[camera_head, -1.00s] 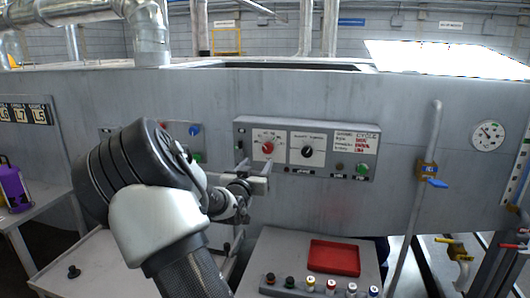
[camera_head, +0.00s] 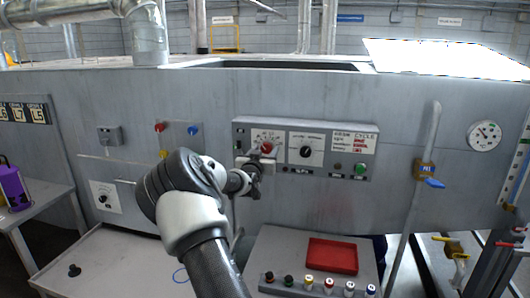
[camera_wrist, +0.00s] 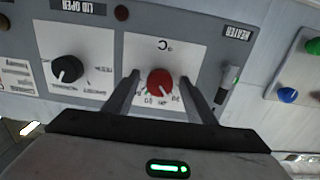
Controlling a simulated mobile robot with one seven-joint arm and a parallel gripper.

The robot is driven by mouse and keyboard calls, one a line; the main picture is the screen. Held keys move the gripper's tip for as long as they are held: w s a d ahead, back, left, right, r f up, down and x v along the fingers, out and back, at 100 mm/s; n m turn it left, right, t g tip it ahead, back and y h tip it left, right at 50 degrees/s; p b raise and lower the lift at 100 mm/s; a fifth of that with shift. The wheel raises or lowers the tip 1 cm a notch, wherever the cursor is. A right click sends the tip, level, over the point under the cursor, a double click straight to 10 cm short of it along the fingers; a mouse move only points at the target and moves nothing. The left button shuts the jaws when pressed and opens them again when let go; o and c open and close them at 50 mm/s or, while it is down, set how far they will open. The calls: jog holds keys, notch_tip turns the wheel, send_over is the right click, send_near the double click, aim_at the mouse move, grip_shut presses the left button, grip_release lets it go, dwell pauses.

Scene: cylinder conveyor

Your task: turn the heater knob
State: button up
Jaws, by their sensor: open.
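The heater knob is a red round knob (camera_wrist: 159,82) on a white dial plate marked °C, on the grey control panel. It also shows in the head view (camera_head: 267,148), at the panel's left part. My gripper (camera_wrist: 159,76) is open, with one finger on each side of the red knob in the wrist view. I cannot tell whether the fingers touch it. In the head view my gripper (camera_head: 256,163) is at the panel's left end, partly hiding the dial plate.
A black knob (camera_wrist: 67,69) on its own plate sits beside the red one. A small toggle switch (camera_wrist: 229,78) is close to the other finger. A side table (camera_head: 290,262) with a red tray (camera_head: 332,256) and several small bottles stands below the panel.

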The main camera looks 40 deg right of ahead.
jog(key=c, duration=1)
jog(key=shift+f, duration=0.1)
jog(key=shift+c, duration=0.2)
jog(key=shift+b, duration=0.5)
jog(key=m+b, duration=0.1)
jog(key=b, duration=0.1)
jog(key=m+b, duration=0.1)
jog(key=b, duration=0.1)
jog(key=shift+f+m+b, duration=0.25)
jog(key=shift+m+b, duration=0.05)
jog(key=shift+m, duration=0.1)
jog(key=m+b, duration=0.3)
jog(key=b, duration=0.2)
jog(key=shift+m, duration=0.4)
jog(key=m+b, duration=0.4)
jog(key=m, duration=0.1)
jog(key=shift+w+a+r+b, duration=0.1)
jog(key=shift+r+b, duration=0.15)
jog(key=shift+b, duration=0.05)
jog(key=shift+r+m+b, duration=0.15)
jog(key=shift+m+b, duration=0.65)
jog(key=shift+m, duration=0.4)
